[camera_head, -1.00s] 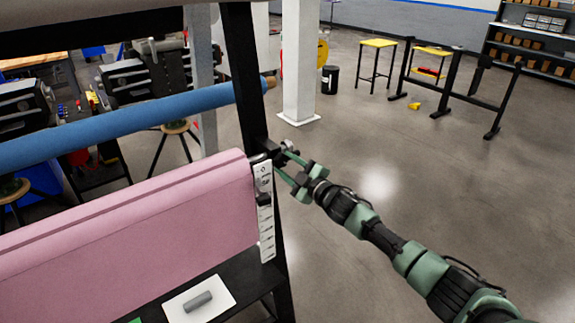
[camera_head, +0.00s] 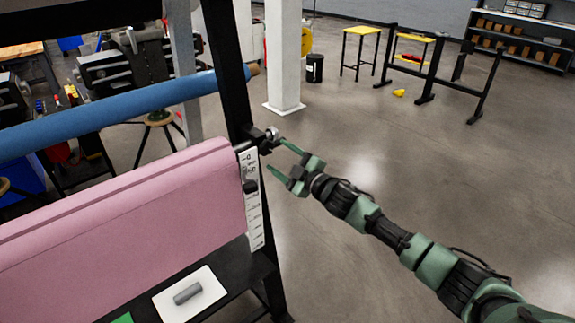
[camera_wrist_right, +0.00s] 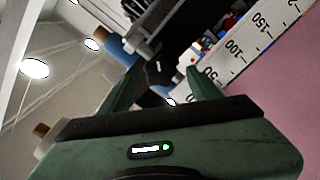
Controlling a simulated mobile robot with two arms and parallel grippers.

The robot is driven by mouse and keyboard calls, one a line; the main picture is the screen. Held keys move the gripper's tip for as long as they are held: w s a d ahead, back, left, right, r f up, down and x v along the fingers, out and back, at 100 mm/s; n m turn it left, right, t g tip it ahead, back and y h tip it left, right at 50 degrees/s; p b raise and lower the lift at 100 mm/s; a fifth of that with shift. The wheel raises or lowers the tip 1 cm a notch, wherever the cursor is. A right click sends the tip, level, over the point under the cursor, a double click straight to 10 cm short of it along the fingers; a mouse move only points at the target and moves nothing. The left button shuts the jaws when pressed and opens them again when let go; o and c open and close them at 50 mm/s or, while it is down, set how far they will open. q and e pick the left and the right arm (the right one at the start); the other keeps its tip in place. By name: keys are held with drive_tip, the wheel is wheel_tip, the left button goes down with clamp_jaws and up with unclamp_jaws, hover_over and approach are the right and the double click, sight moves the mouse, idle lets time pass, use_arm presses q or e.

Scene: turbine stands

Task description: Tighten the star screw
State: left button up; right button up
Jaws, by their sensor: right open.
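The star screw is a small dark and metallic knob (camera_head: 271,134) on the black upright of the stand, just above the white ruled scale (camera_head: 254,205). My right gripper (camera_head: 277,157) is open and empty, just right of and below the knob. Its upper green finger ends close to the knob; I cannot tell whether they touch. In the right wrist view, the two green fingers (camera_wrist_right: 163,92) stand apart with the dark stand part beyond them. My left gripper is not in view.
A black shelf (camera_head: 235,278) below holds a white pad (camera_head: 205,302) with a grey cylinder (camera_head: 187,293).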

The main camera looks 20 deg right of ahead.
drive_tip(key=b+v, duration=0.1)
drive_tip(key=v, duration=0.3)
idle(0.3)
drive_tip(key=s+d+f+m+g+h+b, duration=0.1)
drive_tip(key=s+d+f+m+g+h, duration=0.15)
drive_tip(key=f, duration=0.95)
drive_tip(key=s+d+f+m+g+h+b, duration=0.15)
drive_tip(key=s+f, duration=0.25)
drive_tip(key=f, duration=0.7)
drive_tip(key=s+d+f+m+g+h+b, duration=0.1)
drive_tip(key=s+f+m, duration=0.15)
drive_tip(key=f, duration=0.95)
drive_tip(key=s+f+m+g+h+b, duration=0.15)
drive_tip(key=s+f+g, duration=0.25)
drive_tip(key=s+f, duration=1.5)
drive_tip(key=s+a+f+m+g+b, duration=0.1)
drive_tip(key=s+f, duration=0.4)
drive_tip(key=s, duration=0.6)
drive_tip(key=s+a+f+m+g+b, duration=0.1)
drive_tip(key=s+a+f+g, duration=0.2)
drive_tip(key=s+f, duration=0.3)
drive_tip(key=s+a+f+m+g+b, duration=0.1)
drive_tip(key=s+a+f+g, duration=0.2)
drive_tip(key=s, duration=1.3)
wheel_tip(320, 180, down, 2)
drive_tip(key=shift+s+f+m, duration=0.25)
drive_tip(key=shift+s+m, duration=0.05)
drive_tip(key=shift+s, duration=0.1)
